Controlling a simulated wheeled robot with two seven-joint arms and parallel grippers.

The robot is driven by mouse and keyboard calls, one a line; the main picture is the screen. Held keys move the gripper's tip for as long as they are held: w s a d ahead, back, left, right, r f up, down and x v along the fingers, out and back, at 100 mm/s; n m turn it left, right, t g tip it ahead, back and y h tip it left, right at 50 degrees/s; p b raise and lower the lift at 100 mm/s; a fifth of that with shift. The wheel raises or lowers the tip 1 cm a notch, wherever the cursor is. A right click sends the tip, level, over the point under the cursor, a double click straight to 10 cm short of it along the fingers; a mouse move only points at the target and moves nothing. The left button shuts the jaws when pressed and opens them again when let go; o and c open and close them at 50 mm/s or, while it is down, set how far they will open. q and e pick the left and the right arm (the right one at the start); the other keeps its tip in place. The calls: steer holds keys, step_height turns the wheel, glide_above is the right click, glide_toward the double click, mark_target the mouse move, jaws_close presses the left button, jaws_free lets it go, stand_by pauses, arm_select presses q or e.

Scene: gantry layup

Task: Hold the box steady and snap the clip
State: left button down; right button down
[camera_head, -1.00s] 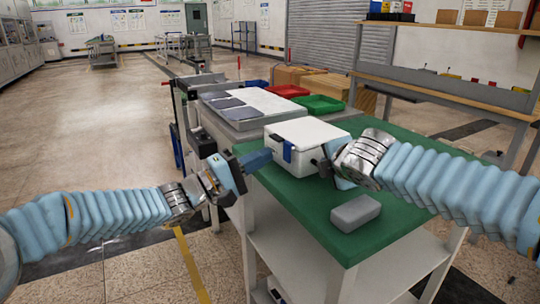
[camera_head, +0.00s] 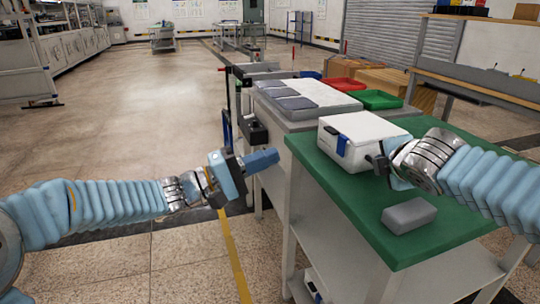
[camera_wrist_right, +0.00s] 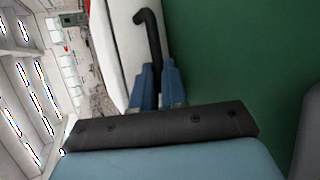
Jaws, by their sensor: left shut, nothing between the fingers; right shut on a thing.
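The white box (camera_head: 365,133) stands on the green table top, its lid down. The blue clip (camera_head: 342,146) is on its front face; I cannot tell whether it is snapped. My left gripper (camera_head: 264,160) is shut and empty, left of the box and apart from it, off the table's left edge. My right gripper (camera_head: 379,165) is at the box's right side. In the right wrist view, its blue fingers (camera_wrist_right: 158,85) are shut on the black bent handle (camera_wrist_right: 150,35) beside the white box (camera_wrist_right: 122,40).
A grey block (camera_head: 409,215) lies on the green table (camera_head: 360,200) in front of the box. Behind stand a grey-topped bench (camera_head: 300,100), a red tray (camera_head: 343,84) and a green tray (camera_head: 379,99). Open floor lies to the left.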

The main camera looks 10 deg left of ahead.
steer(key=c, duration=1.1)
jaws_free()
